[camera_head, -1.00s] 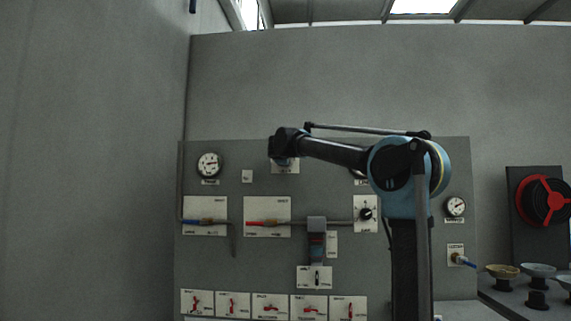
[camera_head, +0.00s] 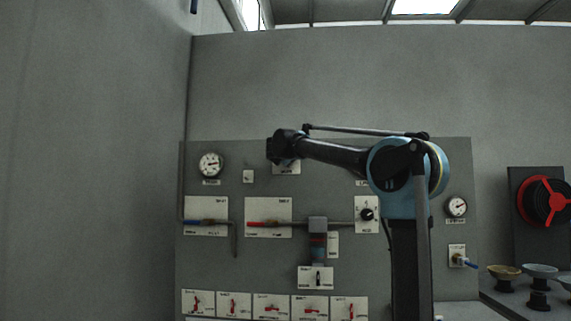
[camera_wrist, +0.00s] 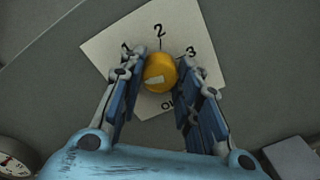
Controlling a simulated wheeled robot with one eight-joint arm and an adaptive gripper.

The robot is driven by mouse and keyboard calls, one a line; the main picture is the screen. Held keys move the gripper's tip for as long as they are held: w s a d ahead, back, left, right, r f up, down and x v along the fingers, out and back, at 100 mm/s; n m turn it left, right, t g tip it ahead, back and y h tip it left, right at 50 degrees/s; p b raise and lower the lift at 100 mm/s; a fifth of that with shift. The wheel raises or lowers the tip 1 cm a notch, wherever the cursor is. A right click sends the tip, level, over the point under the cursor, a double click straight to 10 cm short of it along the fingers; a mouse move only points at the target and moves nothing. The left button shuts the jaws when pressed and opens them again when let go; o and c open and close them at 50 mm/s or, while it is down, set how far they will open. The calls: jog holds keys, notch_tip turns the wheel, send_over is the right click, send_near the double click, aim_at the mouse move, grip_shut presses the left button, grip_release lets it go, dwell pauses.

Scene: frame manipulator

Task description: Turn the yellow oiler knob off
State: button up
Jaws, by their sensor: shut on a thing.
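A pale mark shows on the knob's face. My gripper (camera_wrist: 161,80) has one finger on each side of the knob and is shut on it. In the head view my gripper (camera_head: 283,146) is at the panel's upper middle and covers the knob. Part of the white plate (camera_head: 287,168) shows below it.
The grey panel (camera_head: 215,275) carries gauges (camera_head: 210,165), a blue lever (camera_head: 192,222), a red lever (camera_head: 262,224) and a bottom row of red switches. A black knob (camera_head: 367,214) is near my arm. A red wheel (camera_head: 545,202) and bowls stand at the right.

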jog(key=shift+o, duration=0.2)
jog(key=n, duration=0.5)
jog(key=shift+d+r, duration=0.1)
jog(key=shift+n, duration=0.4)
jog(key=o, duration=1)
jog(key=shift+o, duration=0.2)
jog(key=s+a, duration=0.1)
jog(key=s, duration=1)
jog(key=shift+s, duration=0.4)
jog(key=shift+d, duration=0.1)
